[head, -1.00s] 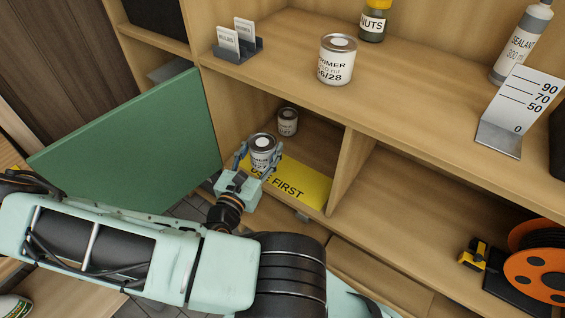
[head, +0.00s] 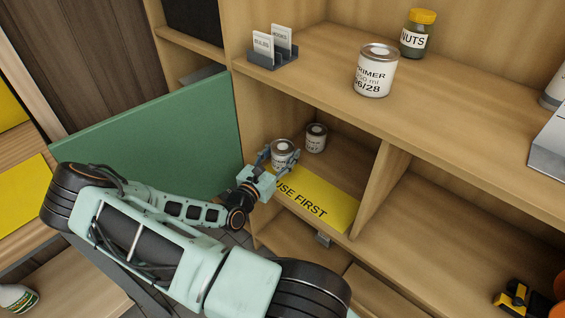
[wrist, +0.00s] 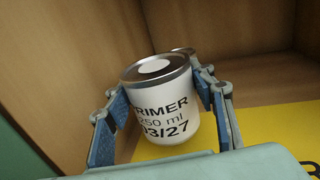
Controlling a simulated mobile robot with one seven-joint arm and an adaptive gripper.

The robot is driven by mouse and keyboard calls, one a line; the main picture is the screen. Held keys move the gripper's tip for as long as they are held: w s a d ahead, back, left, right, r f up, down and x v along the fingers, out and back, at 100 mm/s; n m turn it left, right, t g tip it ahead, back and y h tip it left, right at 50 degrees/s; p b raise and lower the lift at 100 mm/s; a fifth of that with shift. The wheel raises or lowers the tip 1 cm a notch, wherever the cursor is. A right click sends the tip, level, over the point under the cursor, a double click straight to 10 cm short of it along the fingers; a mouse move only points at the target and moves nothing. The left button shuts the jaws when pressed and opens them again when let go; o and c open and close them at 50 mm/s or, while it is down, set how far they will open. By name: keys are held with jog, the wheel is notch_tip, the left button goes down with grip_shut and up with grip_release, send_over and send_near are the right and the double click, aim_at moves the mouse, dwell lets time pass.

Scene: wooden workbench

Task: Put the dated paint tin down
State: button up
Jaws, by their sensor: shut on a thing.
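The dated paint tin (wrist: 161,107), white with a metal lid and the words PRIMER, 250 ml and 03/27, sits between the fingers of my gripper (wrist: 165,120). In the head view my gripper (head: 277,162) is shut on this tin (head: 282,151) inside the open lower left compartment. The tin is close to the back left end of the yellow USE FIRST mat (head: 318,200). I cannot tell whether its base touches the surface. A second small tin (head: 316,137) stands just behind and to the right of it, mostly hidden in the wrist view.
The green door (head: 150,140) stands open at the left. A divider (head: 379,180) bounds the compartment at the right. A larger primer tin marked 06/28 (head: 375,72), a NUTS jar (head: 417,35) and a card holder (head: 272,60) stand on the shelf above. Most of the mat is bare.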

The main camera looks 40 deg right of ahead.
aim_at(282, 160)
jog(key=shift+w+d+f, duration=0.2)
jog(key=shift+f, duration=0.15)
jog(key=shift+f+b, duration=1.05)
jog(key=shift+f, duration=0.45)
jog(key=shift+f, duration=0.15)
jog(key=o, duration=1.5)
jog(key=shift+a, duration=0.2)
jog(key=p+v, duration=0.2)
jog(key=v, duration=0.9)
jog(key=shift+a, duration=0.3)
jog(key=shift+s, duration=0.1)
